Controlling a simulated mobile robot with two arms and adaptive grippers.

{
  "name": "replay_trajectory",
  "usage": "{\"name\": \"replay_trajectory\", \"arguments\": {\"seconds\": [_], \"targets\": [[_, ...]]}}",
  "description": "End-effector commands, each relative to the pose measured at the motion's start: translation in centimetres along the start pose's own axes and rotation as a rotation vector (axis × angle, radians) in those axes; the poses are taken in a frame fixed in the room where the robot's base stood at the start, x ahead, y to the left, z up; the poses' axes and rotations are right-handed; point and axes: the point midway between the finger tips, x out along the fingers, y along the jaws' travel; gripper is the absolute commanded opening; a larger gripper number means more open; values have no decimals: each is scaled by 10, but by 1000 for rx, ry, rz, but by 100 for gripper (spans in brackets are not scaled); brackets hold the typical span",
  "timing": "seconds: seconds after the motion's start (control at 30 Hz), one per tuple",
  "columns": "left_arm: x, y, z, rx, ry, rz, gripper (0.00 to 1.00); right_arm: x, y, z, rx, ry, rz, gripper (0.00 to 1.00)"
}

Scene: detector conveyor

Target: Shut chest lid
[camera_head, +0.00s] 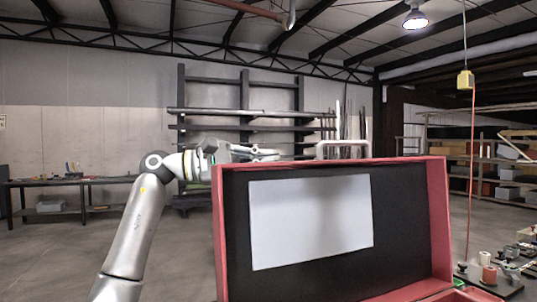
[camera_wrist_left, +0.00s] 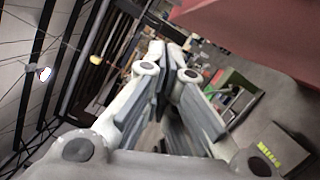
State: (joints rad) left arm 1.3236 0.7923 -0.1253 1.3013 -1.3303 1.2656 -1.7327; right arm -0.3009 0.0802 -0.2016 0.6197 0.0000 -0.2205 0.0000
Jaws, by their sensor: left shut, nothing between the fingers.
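The chest lid (camera_head: 435,215) stands open and upright in the head view, with a red rim, a black inside and a pale rectangular panel (camera_head: 311,220) on it. Part of the red chest body shows at the bottom edge; the rest is out of frame. My left gripper (camera_head: 270,154) is shut and empty, just above the lid's top edge near its left end, and seems to be behind it. In the left wrist view the shut fingers (camera_wrist_left: 171,58) point away, and a red surface (camera_wrist_left: 255,35), likely the lid, lies at upper right. My right gripper is not in view.
A table with small objects (camera_head: 488,272) stands at the lower right. A workbench (camera_head: 75,182) is at the far left, and a rack (camera_head: 245,110) stands at the back. A yellow box (camera_head: 465,80) hangs on a cable at right. Floor left of my arm is clear.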

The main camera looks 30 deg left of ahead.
Motion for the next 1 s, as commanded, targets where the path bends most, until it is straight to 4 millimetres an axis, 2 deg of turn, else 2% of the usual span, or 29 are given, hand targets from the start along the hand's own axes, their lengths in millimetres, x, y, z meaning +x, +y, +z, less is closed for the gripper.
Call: {"name": "replay_trajectory", "arguments": {"seconds": [0.03,0.3,0.6,1.0], "targets": [[14,4,2,-2,-4,-2,0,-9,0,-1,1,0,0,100],[73,4,3,-5,-4,0,0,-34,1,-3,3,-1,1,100],[76,1,33,-2,-1,1,0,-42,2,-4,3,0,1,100],[77,0,39,-4,-1,1,0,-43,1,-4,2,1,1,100]]}}
